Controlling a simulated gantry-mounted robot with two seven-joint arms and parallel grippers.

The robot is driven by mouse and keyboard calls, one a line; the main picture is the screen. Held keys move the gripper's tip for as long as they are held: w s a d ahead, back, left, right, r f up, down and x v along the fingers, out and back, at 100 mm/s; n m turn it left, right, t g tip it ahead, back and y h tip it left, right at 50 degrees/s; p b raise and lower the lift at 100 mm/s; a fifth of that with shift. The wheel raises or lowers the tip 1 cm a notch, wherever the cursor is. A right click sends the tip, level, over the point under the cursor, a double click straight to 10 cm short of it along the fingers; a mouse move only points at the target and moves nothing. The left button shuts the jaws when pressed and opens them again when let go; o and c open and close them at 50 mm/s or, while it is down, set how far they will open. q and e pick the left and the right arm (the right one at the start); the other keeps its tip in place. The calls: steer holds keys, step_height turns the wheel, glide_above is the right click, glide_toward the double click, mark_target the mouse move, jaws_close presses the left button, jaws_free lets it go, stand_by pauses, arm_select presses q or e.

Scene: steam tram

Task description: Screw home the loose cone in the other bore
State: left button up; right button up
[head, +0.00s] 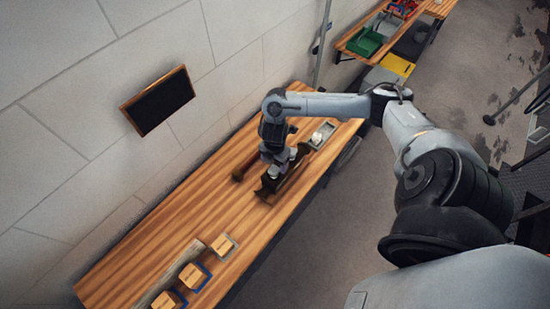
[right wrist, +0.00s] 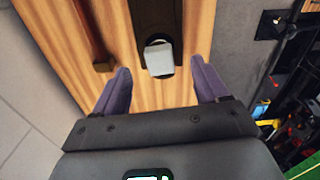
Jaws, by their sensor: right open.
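In the right wrist view a pale grey-white cone (right wrist: 158,58) stands at the near end of a dark block (right wrist: 157,15). A dark round rim shows around its base. I cannot tell how deep the cone sits. My right gripper (right wrist: 160,74) is open, with one finger to each side of the cone and a visible gap on both sides. In the head view the right gripper (head: 276,176) is low over the wooden bench at the dark block (head: 268,190), and the arm hides the cone there. The other bore cannot be made out. My left gripper is not in view.
A brown handle-like piece (right wrist: 102,62) lies left of the block. A grey tray (head: 328,128) with a white item stands beyond the gripper on the bench (head: 190,215). Small wooden blocks (head: 222,243) stand at the near end. The bench middle is clear.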

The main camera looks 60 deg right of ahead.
mark_target(275, 169)
step_height(275, 169, down, 6)
steer(key=shift+r, duration=0.2)
steer(key=shift+f, duration=0.5)
steer(key=c, duration=1.3)
steer(key=shift+r+m+p, duration=0.15)
steer(key=shift+m+p, duration=0.25)
steer(key=shift+p, duration=0.25)
steer(key=shift+s+m+p, duration=0.1)
steer(key=shift+m+p, duration=0.9)
steer(key=shift+p, duration=0.05)
steer(key=shift+m+p, duration=0.4)
steer(key=shift+p, duration=0.05)
